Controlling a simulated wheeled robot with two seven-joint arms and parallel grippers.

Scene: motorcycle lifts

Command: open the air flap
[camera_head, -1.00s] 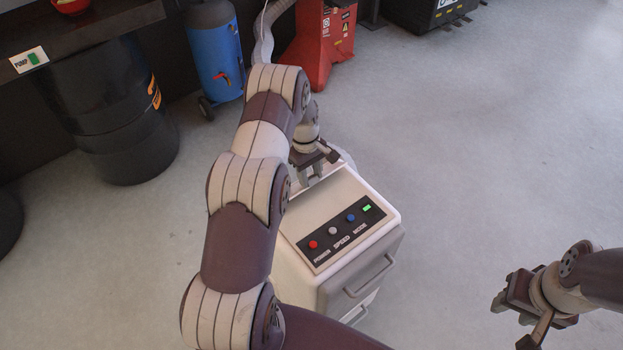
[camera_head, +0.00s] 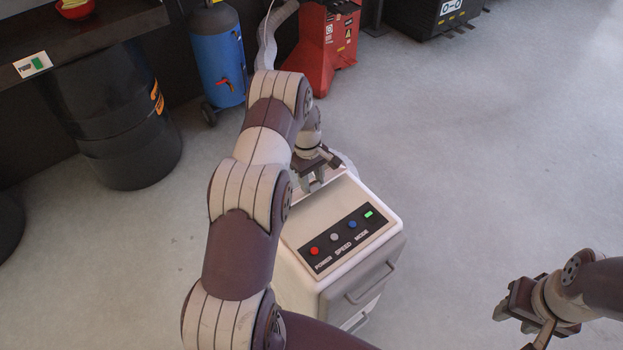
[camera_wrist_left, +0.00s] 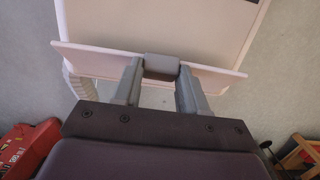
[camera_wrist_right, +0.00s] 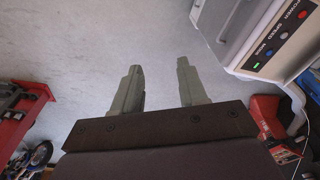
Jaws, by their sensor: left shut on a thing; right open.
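The air flap (camera_wrist_left: 97,57) is a pale, narrow panel across the end of the white machine's top in the left wrist view. A dark grey grip block (camera_wrist_left: 162,66) sits at its middle. My left gripper (camera_wrist_left: 161,80) is shut on this block, one finger on each side. The flap appears angled out from the housing, but how far is unclear. In the head view my left gripper (camera_head: 312,182) is at the machine's far end, and the flap is mostly hidden there. My right gripper (camera_head: 502,306) is open and empty, right of the machine.
The white machine (camera_head: 292,283) has a black button panel (camera_head: 342,236) with a green light and a drawer handle on its side. A blue tank (camera_head: 218,58), a red machine (camera_head: 322,50) and a black barrel (camera_head: 115,120) stand behind. The floor at right is clear.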

